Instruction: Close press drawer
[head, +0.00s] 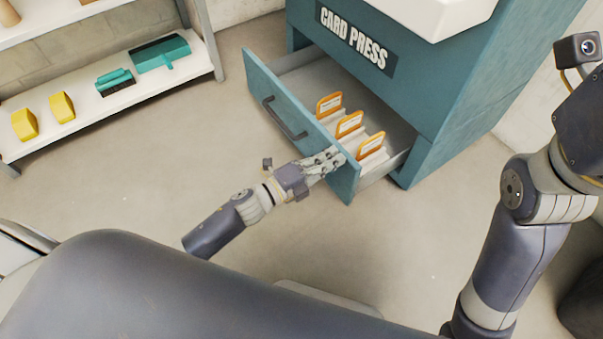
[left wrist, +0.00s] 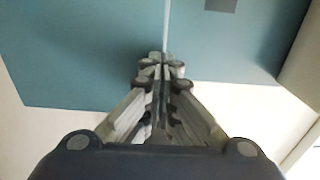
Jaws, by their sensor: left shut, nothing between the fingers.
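The press drawer (head: 302,128) is pulled well out of the teal card press cabinet (head: 420,75). Its teal front carries a dark handle (head: 285,118). Several orange-framed cards (head: 349,124) stand in a row inside it. My left gripper (head: 334,158) is shut and empty, at the near right end of the drawer front; I cannot tell whether it touches. In the left wrist view, the shut fingers (left wrist: 160,75) point at a teal surface (left wrist: 85,60) with a thin pale vertical line above the fingertips. My right arm shows at the right, but its gripper is out of view.
A white shelf (head: 110,100) at the upper left holds yellow blocks (head: 62,106) and teal devices (head: 159,53). The floor (head: 110,185) between the shelf and the drawer is clear. The cabinet bears a "CARD PRESS" label (head: 353,37).

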